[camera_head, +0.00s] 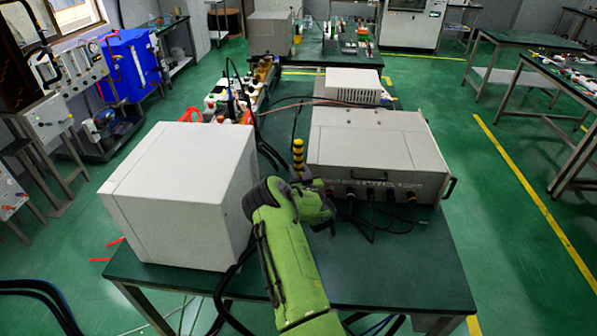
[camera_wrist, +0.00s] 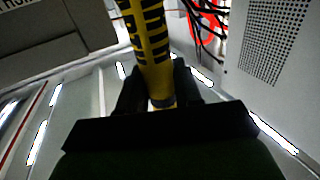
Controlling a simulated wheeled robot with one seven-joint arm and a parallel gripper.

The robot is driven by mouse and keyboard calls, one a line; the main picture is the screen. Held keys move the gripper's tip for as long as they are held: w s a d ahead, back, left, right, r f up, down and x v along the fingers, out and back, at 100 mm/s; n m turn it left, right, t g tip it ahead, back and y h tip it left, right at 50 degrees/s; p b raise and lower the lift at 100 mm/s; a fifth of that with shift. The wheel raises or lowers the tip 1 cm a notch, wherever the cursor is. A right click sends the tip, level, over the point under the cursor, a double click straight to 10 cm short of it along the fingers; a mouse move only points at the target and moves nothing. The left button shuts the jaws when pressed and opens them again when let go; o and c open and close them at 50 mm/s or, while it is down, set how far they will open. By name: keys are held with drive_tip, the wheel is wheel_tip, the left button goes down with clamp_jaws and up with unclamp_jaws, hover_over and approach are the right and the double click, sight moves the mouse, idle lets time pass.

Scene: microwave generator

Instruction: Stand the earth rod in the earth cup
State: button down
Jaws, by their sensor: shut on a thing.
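The earth rod (camera_head: 298,156) is striped yellow and black. In the head view its upper part stands roughly upright behind my arm's end, between the white box and the grey instrument; its lower part is hidden. In the wrist view the rod (camera_wrist: 150,42) runs up from between the two dark fingers of my gripper (camera_wrist: 160,88), which is shut on it. The fingers are hidden behind my green wrist in the head view. I cannot make out the earth cup in either view.
The large white box (camera_head: 182,190) stands left of my arm. The grey instrument (camera_head: 370,150) with front knobs and cables stands right, and a smaller white unit (camera_head: 352,85) behind it. Bottles (camera_head: 228,103) and cables crowd the back left. The table's front right (camera_head: 410,270) is clear.

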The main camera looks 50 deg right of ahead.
drive_tip(key=shift+f, duration=0.3)
drive_tip(key=c, duration=0.7)
unclamp_jaws()
drive_tip(key=p+v, duration=0.3)
drive_tip(key=v, duration=1.2)
drive_tip(key=shift+s+a, duration=0.15)
drive_tip(key=shift+s, duration=0.2)
